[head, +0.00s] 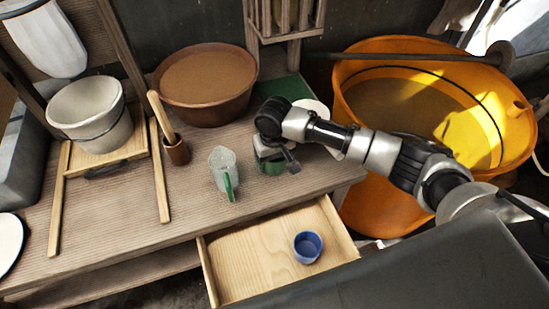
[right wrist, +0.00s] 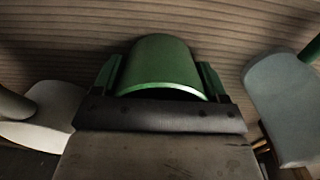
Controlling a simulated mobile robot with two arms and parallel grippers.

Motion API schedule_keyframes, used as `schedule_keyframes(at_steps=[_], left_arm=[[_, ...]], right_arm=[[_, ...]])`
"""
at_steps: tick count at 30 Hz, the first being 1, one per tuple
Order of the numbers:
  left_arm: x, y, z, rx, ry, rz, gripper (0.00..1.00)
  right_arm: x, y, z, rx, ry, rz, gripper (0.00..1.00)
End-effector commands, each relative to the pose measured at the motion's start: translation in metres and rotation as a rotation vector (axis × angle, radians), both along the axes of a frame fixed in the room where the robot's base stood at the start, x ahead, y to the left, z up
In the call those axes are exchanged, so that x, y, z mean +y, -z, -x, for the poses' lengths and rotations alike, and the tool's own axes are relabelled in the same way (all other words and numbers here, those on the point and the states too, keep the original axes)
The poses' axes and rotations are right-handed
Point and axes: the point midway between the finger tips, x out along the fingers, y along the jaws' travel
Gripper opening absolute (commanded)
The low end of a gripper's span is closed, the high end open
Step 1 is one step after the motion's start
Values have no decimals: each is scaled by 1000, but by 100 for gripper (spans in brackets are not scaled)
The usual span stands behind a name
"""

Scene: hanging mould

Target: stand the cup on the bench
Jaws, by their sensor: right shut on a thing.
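A green cup (head: 271,167) is at the right end of the wooden bench (head: 130,225). My right gripper (head: 273,152) is over it and shut on it. In the right wrist view the green cup (right wrist: 165,68) sits between the two fingers (right wrist: 158,82), with bench boards behind it. I cannot tell whether its base touches the bench. A blue cup (head: 308,246) stands in the open drawer (head: 245,265) below the bench front. My left gripper is not in view.
A clear jug (head: 223,170) with a green handle stands close left of the green cup. A mortar with pestle (head: 177,150), a brown basin (head: 205,88) and a pale bucket (head: 90,112) stand further left and back. An orange tub (head: 375,70) is right of the bench.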

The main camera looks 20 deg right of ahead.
Motion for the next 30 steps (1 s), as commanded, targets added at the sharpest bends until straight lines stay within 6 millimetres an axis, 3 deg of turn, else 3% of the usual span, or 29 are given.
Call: schedule_keyframes(at_steps=[5,6,11,22,30], left_arm=[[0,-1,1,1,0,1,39],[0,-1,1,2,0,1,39],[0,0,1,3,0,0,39],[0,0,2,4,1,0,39],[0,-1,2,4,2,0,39]], right_arm=[[0,2,0,1,0,-1,46],[0,3,0,1,0,-1,75],[0,2,0,0,0,0,99],[0,-5,0,-2,0,-1,99],[0,-57,-1,-4,0,-2,99]])
